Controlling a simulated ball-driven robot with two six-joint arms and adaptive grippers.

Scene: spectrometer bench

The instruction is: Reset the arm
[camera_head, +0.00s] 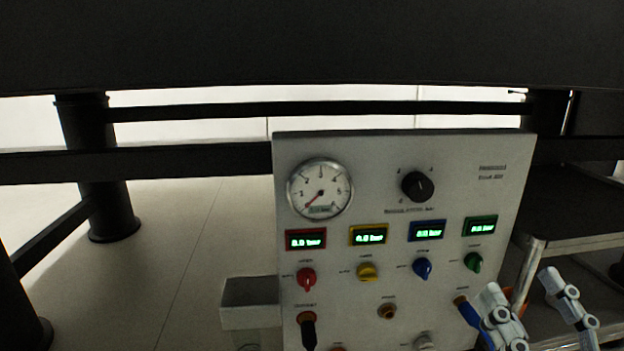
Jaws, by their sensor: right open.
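My right gripper (521,284) is at the bottom right, its two pale grey fingers pointing up and spread apart. It is open, and nothing shows between the fingertips. Its left finger overlaps the lower right part of the grey control panel (400,275) in the picture, close to a blue plug or hose (468,313). I cannot tell whether they touch. The rest of the right arm is cut off by the frame's lower edge. My left gripper is not in view.
The panel has a round gauge (320,188), a black dial (417,186), and red (306,279), yellow (367,272), blue (422,268) and green (473,262) knobs. A dark-topped cart (575,205) stands at right. A dark tabletop (310,45) spans above.

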